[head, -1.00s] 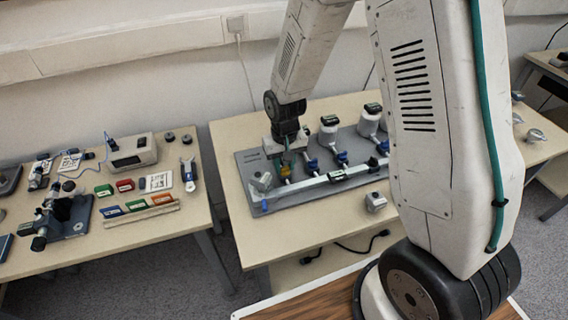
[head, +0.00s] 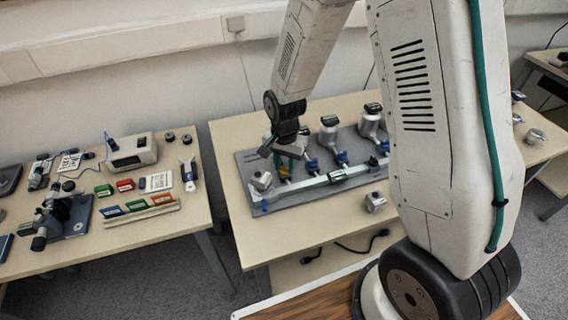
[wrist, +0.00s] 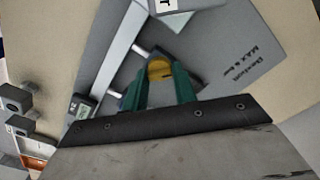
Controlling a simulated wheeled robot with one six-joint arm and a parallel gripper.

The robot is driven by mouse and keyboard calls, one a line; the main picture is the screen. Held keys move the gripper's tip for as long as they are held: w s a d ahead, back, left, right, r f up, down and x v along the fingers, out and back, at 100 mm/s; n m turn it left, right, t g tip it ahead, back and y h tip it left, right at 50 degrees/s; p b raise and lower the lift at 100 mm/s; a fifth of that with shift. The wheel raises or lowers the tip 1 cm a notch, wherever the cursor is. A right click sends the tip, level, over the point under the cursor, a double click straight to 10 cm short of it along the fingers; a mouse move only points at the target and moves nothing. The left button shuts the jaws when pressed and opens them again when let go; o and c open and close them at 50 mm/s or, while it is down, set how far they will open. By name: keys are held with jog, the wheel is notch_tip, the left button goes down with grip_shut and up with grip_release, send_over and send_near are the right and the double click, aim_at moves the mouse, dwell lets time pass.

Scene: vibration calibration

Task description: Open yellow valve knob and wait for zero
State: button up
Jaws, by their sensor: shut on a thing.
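The yellow valve knob (wrist: 159,69) sits between my gripper's green fingertips in the wrist view. It also shows as a small yellow patch (head: 284,170) below my gripper in the head view. My gripper (wrist: 158,84) is shut on the knob, with one finger on each side. In the head view my gripper (head: 287,155) stands over the left end of the grey valve board (head: 245,160). A small dark-faced display (wrist: 82,107) shows at the left in the wrist view, but I cannot read it.
Blue-handled valves (head: 341,158) and canisters (head: 329,127) stand along the board to the right of my gripper. A pale rail (head: 315,184) runs along its front. The left table (head: 150,228) holds a microscope and coloured blocks.

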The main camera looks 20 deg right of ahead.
aim_at(284, 167)
jog(key=m, duration=0.4)
jog(key=shift+m, duration=2.9)
jog(key=o, duration=1)
jog(key=shift+c, duration=0.2)
jog(key=shift+r, duration=0.1)
notch_tip(284, 167, up, 8)
jog(key=shift+f, duration=0.15)
